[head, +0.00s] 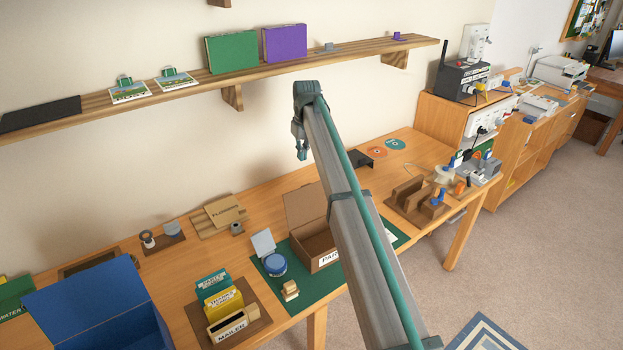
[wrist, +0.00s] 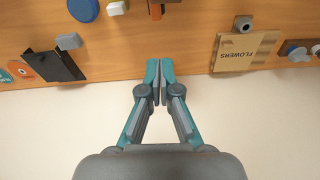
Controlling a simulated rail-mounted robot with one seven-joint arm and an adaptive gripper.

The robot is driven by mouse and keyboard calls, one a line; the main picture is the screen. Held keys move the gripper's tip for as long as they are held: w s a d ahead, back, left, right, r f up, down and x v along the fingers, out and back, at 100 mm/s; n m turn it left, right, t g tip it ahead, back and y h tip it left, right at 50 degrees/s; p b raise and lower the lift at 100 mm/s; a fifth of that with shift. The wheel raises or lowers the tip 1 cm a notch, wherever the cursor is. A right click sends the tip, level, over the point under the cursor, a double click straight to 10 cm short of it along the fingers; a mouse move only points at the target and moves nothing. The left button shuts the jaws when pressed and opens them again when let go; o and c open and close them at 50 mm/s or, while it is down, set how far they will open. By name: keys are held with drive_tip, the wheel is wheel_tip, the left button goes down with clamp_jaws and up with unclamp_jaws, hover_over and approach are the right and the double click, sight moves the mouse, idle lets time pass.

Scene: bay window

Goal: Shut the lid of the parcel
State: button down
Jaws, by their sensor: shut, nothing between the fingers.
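The parcel (head: 316,243) is a brown cardboard box with a white label on its front, partly covered by my arm in the head view. It stands on a green mat (head: 322,283) on the wooden table. Its lid (head: 305,206) is open, standing up at the back and leaning away from the box. My gripper (head: 299,150) is high above the table, near the wall and behind the parcel, apart from the lid. In the wrist view my gripper (wrist: 160,68) has its fingertips together with nothing between them. I cannot make out the parcel for certain in the wrist view.
A blue round tin (head: 275,264) stands left of the parcel. A FLOWERS packet (head: 226,211) lies behind to the left, and a brown rack (head: 411,198) stands right. A wall shelf (head: 190,82) runs behind my gripper. A large blue box (head: 95,300) is front left.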

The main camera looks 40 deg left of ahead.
drive_tip(key=p, duration=0.5)
hover_over(310, 201)
drive_tip(key=w+a, duration=0.3)
drive_tip(key=a, duration=0.1)
wheel_tip(310, 201, down, 9)
drive_tip(key=shift+a+r, duration=0.15)
drive_tip(key=shift+r, duration=0.05)
drive_tip(key=shift+s, duration=0.15)
